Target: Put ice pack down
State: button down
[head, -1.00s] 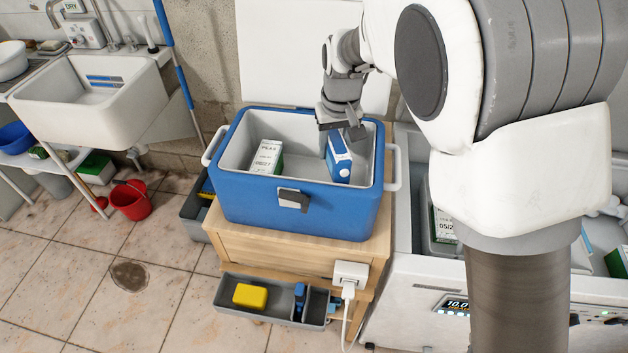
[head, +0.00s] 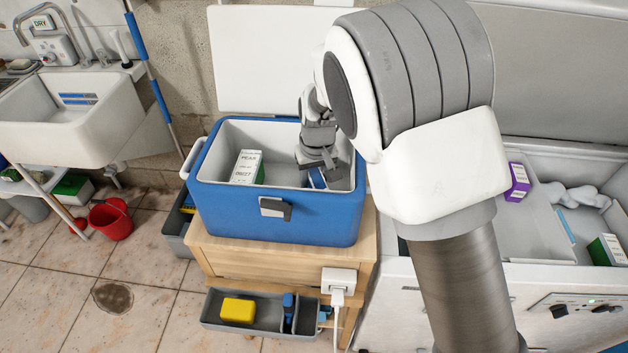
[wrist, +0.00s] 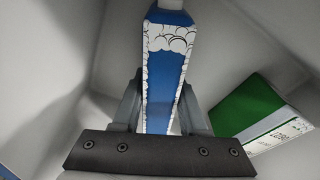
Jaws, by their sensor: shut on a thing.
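The ice pack (wrist: 165,70), blue with a white bubble pattern, is upright between the two fingers of my gripper (wrist: 163,110) in the wrist view. In the head view my gripper (head: 319,170) is down inside the blue cooler (head: 265,212), in its right part. Only a small blue part of the ice pack (head: 317,178) shows there, below the gripper. Whether its lower end touches the cooler floor is hidden.
A white and green box (head: 247,167) stands in the cooler's left part; its green side (wrist: 250,108) is beside my gripper in the wrist view. The cooler sits on a wooden plinth (head: 290,262). An open chest freezer (head: 540,245) stands to the right.

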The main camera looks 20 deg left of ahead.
jog(key=shift+c, duration=2.2)
grip_release()
jog(key=shift+r, duration=0.1)
